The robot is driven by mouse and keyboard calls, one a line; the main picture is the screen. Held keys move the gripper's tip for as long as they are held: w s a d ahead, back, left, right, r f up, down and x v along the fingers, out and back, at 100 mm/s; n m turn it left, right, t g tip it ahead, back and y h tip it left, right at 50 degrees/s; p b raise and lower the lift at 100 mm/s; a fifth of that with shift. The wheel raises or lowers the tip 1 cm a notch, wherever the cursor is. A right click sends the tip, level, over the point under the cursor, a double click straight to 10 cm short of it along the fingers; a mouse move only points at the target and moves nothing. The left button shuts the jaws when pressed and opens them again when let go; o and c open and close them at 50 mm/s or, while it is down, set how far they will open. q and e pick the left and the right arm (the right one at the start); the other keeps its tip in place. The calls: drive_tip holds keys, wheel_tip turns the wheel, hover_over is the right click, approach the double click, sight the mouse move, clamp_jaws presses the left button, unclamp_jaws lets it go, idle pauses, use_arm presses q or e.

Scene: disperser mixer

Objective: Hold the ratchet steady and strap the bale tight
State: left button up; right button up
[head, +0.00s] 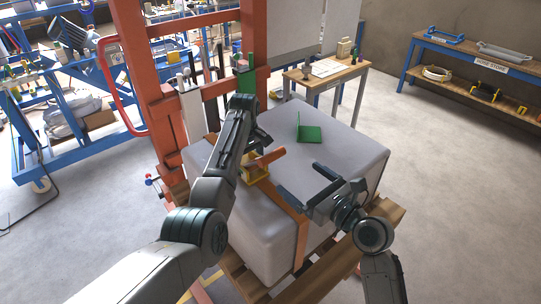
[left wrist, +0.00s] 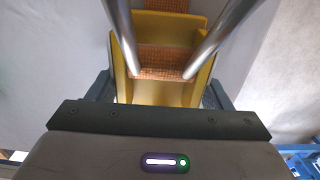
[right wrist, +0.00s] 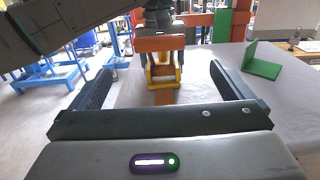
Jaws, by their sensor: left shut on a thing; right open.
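The large grey bale (head: 340,150) sits on a wooden pallet (head: 385,215), with an orange strap (head: 295,215) running over its top and down the near side. The yellow ratchet (head: 255,172) lies on top of the bale; it also shows in the left wrist view (left wrist: 160,95) and right wrist view (right wrist: 163,75). My left gripper (head: 250,158) is shut on the ratchet body, one finger on each side. The ratchet's orange handle bar (right wrist: 160,43) is raised, on silver rods (left wrist: 212,40). My right gripper (head: 303,180) is open and empty, facing the handle but apart from it.
A green angle piece (head: 310,133) lies on the bale top. The orange press frame (head: 150,80) stands close behind and left. A small wooden table (head: 325,75) and a blue-framed shelf (head: 480,60) stand further back. The floor to the right is clear.

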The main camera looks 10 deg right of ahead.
sight(275, 158)
drive_tip(key=x, duration=1.1)
drive_tip(key=shift+w+a+r, duration=0.15)
drive_tip(key=shift+w+a, duration=0.05)
drive_tip(key=shift+w, duration=0.1)
drive_tip(key=c, duration=0.9)
drive_tip(key=shift+s+d+f, duration=0.3)
drive_tip(key=shift+s+f, duration=0.15)
drive_tip(key=shift+f, duration=0.35)
drive_tip(key=shift+s+d+f, duration=0.3)
drive_tip(key=shift+s+f, duration=0.15)
drive_tip(key=shift+f, duration=0.35)
drive_tip(key=shift+s+d+f, duration=0.3)
drive_tip(key=shift+s+f, duration=0.2)
drive_tip(key=shift+f, duration=0.3)
drive_tip(key=shift+c, duration=0.5)
drive_tip(key=shift+s+d+f, duration=0.1)
drive_tip(key=shift+s+f, duration=0.05)
drive_tip(key=shift+f, duration=0.45)
drive_tip(key=shift+s+d+f, duration=0.1)
drive_tip(key=shift+s+f, duration=0.05)
drive_tip(key=shift+f, duration=0.4)
drive_tip(key=shift+a+r, duration=0.1)
drive_tip(key=shift+r, duration=0.1)
drive_tip(key=o, duration=1)
drive_tip(key=shift+w, duration=0.1)
